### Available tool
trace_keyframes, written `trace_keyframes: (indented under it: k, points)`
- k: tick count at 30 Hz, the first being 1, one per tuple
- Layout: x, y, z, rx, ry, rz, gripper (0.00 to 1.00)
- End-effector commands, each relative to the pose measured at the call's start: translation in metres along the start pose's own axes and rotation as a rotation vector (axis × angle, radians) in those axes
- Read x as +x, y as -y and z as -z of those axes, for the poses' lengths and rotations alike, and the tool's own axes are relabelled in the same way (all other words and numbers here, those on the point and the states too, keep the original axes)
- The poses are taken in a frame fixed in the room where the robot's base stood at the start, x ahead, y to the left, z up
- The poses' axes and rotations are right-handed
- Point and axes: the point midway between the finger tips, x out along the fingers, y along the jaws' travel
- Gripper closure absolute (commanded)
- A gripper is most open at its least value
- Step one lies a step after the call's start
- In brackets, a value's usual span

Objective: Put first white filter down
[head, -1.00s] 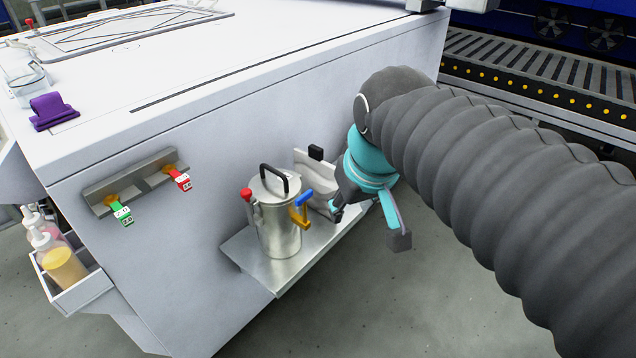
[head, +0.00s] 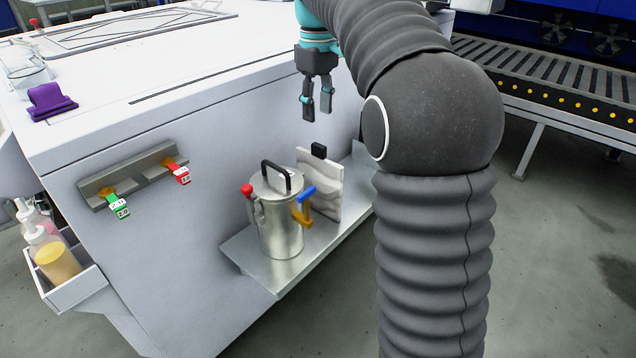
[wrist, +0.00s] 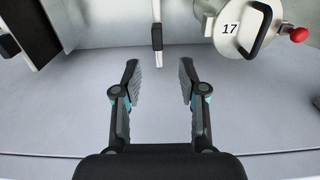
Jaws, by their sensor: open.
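The white filter (head: 328,190) is a flat, wavy-faced white panel with a black handle on its top edge. It stands upright on the metal shelf (head: 338,232), just behind the steel canister (head: 280,225). In the wrist view a thin white, edge-on piece with a dark handle, which looks like the filter (wrist: 157,50), shows at top centre. My gripper (head: 317,118) is open and empty, above the filter and apart from it, in front of the white cabinet's side. Its two spread fingers also show in the wrist view (wrist: 160,82), with nothing between them.
The canister carries a lid handle, a red knob and a blue-handled valve. A bracket (head: 130,175) with green and red tags is on the cabinet wall (head: 200,140). A bottle tray (head: 70,285) hangs at left. A roller conveyor (head: 560,85) stands at right.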

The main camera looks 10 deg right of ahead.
Motion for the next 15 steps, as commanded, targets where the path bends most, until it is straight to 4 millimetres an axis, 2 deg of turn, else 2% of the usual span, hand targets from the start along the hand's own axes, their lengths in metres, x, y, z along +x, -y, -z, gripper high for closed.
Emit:
trace_keyframes:
  k: [4,12,15]
  points:
    - [0.017,-0.001,0.002,-0.005,0.004,0.003,0.58]
    - [0.065,-0.001,0.000,-0.004,0.004,0.003,0.58]
    - [0.077,-0.002,0.000,-0.004,0.003,0.002,0.58]
